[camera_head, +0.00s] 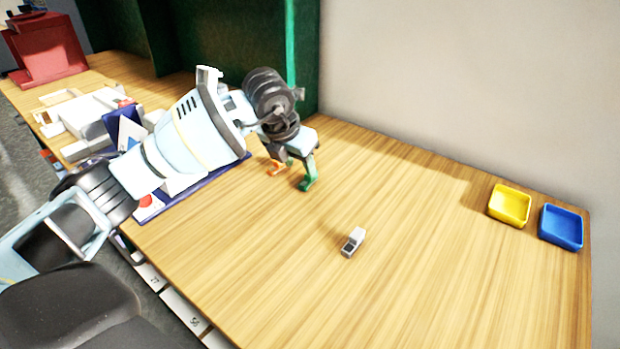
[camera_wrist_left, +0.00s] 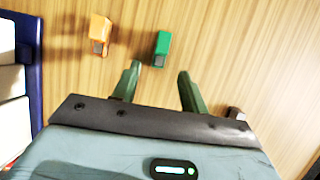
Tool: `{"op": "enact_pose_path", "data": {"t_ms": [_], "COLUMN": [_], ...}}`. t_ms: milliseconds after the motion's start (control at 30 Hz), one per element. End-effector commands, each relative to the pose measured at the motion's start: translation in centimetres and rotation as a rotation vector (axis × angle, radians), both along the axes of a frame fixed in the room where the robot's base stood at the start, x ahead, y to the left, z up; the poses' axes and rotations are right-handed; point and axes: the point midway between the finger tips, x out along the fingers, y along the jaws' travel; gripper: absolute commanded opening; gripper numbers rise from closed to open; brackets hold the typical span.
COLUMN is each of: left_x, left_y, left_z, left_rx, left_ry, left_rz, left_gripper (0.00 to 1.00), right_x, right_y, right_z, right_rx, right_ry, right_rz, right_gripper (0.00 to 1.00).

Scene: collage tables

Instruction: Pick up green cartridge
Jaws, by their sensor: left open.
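The green cartridge (camera_wrist_left: 162,44) is a small block with a grey end, lying on the wooden table in the left wrist view. It shows just beyond my left gripper (camera_wrist_left: 160,70), between the lines of its two fingers. The fingers are apart with nothing between them. In the head view my left gripper (camera_head: 296,158) points down over the table. Green shows at its fingers there, and I cannot clearly separate finger from cartridge. Whether a fingertip touches the cartridge is unclear. My right gripper is not in view.
An orange cartridge (camera_wrist_left: 100,33) lies left of the green one. A grey-white cartridge (camera_head: 353,242) lies nearer the front edge. A yellow tray (camera_head: 510,221) and a blue tray (camera_head: 562,242) stand at the right. A dark green panel (camera_head: 240,60) stands behind. The table's middle right is clear.

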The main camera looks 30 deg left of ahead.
Motion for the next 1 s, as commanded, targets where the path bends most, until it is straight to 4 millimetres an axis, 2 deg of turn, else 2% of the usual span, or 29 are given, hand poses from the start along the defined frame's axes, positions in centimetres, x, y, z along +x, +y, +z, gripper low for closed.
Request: {"op": "enact_pose_path", "data": {"t_ms": [67,267,500,633,933,1000], "left_x": [0.3,0.6,2.6,3.1,3.3,3.3], "left_y": [0.0,0.0,-0.4,-0.4,-0.4,-0.4], "left_z": [-0.8,-1.1,-3.4,-4.8,-5.3,-5.2], "left_rx": [0.001,0.0,0.0,0.001,0.002,0.002], "left_ry": [0.002,-0.001,0.001,0.001,-0.001,-0.001], "left_rz": [0.001,0.001,0.002,0.001,0.001,0.001], "left_gripper": [0.44,0.44,0.44,0.44,0.44,0.37], "right_x": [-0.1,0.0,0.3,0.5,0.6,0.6], "right_y": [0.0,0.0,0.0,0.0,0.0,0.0], "right_z": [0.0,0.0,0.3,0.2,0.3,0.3], "right_rx": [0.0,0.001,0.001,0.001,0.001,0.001], "right_ry": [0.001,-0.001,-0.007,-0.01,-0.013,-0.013], "right_rz": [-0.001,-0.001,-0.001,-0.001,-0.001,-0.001], "right_gripper": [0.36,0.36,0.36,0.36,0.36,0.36]}}
